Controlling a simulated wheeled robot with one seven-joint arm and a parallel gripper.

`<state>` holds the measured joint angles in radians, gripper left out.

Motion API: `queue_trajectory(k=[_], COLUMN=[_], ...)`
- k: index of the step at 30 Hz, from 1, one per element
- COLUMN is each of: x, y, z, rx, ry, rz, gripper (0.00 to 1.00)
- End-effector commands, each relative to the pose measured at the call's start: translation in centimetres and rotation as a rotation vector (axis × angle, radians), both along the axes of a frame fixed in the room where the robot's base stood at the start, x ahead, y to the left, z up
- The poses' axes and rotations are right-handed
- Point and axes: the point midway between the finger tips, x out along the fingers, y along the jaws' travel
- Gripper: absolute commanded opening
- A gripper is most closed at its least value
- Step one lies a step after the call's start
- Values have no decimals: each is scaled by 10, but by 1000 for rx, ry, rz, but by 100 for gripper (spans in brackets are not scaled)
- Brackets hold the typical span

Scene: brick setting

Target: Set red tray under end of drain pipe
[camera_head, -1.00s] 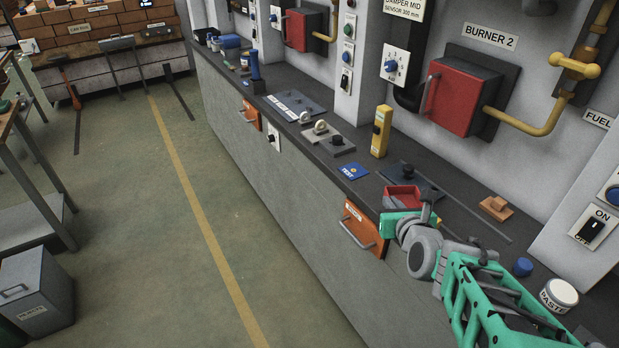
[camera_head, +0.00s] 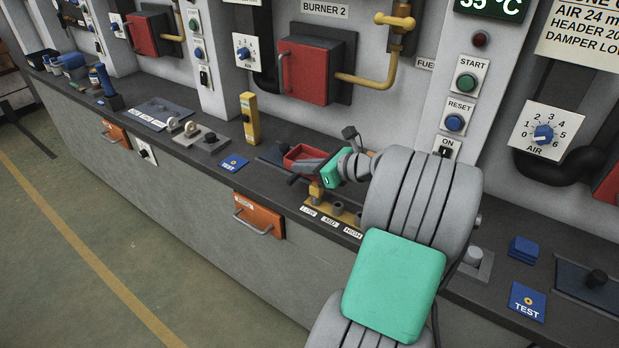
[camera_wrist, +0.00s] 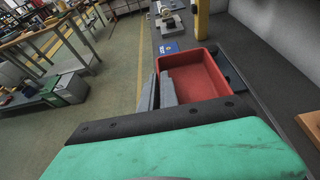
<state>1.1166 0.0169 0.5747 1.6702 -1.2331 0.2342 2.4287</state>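The red tray (camera_head: 310,153) is a shallow open box over the dark counter, below the Burner 2 box. It also shows in the wrist view (camera_wrist: 212,72), upright and empty. My gripper (camera_head: 306,167) is at its near side. In the wrist view my gripper's grey fingers (camera_wrist: 159,88) close on the tray's left wall, one outside and one inside. Whether the tray's bottom touches the counter is hard to tell. I cannot make out for certain which part is the drain pipe's end.
A yellow upright block (camera_head: 250,118), a blue TEST card (camera_head: 233,163) and a dark plate (camera_head: 272,154) lie near the tray. A yellow base with LOW, MID and HIGH labels (camera_head: 338,213) is just in front. An orange drawer (camera_head: 258,216) is below the counter edge.

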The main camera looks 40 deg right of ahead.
Motion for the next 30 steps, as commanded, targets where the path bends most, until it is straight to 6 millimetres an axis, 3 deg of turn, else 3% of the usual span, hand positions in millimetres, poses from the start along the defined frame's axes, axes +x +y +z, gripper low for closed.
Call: queue_trajectory(k=[1, 5, 12, 19, 24, 30], x=[-4, -12, -19, -22, -22, -22], y=[-17, -49, -79, -94, -93, -93], z=[-7, -22, -62, -81, -108, -109], rx=[2, 1, 2, 1, 2, -1], ry=[0, -1, -1, -1, -1, -2], rz=[-7, -7, -5, -4, -4, -4], gripper=[0, 0, 0, 0, 0, 0])
